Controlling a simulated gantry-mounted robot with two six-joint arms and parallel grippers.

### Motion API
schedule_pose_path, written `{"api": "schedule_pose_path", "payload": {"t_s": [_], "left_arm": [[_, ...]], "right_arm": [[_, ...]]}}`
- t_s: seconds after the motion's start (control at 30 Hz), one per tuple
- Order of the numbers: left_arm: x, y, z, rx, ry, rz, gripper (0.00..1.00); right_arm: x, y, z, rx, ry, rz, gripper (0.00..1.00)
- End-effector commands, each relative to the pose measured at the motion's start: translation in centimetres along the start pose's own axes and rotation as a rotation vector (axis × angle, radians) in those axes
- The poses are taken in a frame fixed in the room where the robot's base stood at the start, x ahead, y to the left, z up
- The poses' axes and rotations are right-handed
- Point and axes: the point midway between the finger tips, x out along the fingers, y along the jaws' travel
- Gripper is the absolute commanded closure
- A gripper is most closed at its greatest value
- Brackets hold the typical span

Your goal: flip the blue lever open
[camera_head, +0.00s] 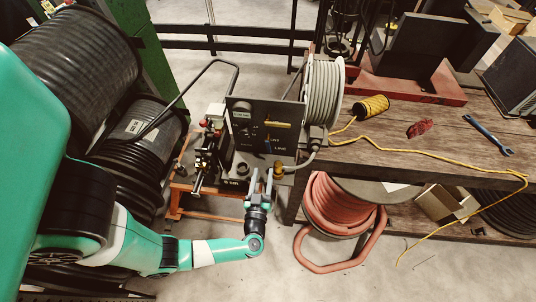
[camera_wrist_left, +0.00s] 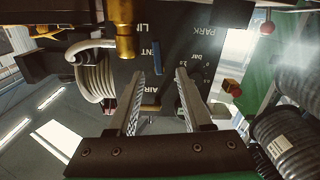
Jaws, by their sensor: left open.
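The dark control panel (camera_head: 244,135) stands upright on the bench machine in the head view. A small, narrow blue lever (camera_head: 267,144) appears on its front, below a yellow handle (camera_head: 278,124). The lever is very small, so its exact position is hard to tell. My left gripper (camera_head: 262,174) is open and empty just below and in front of the panel, its fingers pointing toward it. In the left wrist view, the open fingers (camera_wrist_left: 160,74) point at the lettered panel (camera_wrist_left: 185,45), with a gap between them. My right gripper is not in view.
A brass fitting (camera_wrist_left: 124,38) hangs close to the fingers in the left wrist view. A grey hose reel (camera_head: 323,92) stands right of the panel.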

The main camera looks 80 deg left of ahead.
Motion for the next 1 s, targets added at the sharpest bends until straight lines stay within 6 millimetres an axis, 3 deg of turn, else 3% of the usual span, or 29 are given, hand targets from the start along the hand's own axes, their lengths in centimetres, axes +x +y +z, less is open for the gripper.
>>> {"api": "schedule_pose_path", "payload": {"t_s": [0.27, 0.5, 0.7, 1.0], "left_arm": [[1.9, 0.1, -0.3, -0.006, 0.004, -0.004, 0.5], [7.2, 0.1, -0.2, -0.008, 0.005, -0.004, 0.5], [10.7, 0.3, -0.3, -0.008, 0.004, 0.0, 0.5], [11.7, 0.3, -0.4, -0.006, 0.003, 0.004, 0.5]], "right_arm": [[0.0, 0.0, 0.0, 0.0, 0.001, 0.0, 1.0], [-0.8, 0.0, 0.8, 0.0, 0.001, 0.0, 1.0], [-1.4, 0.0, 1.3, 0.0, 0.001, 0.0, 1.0], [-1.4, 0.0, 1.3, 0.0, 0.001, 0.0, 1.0]]}}
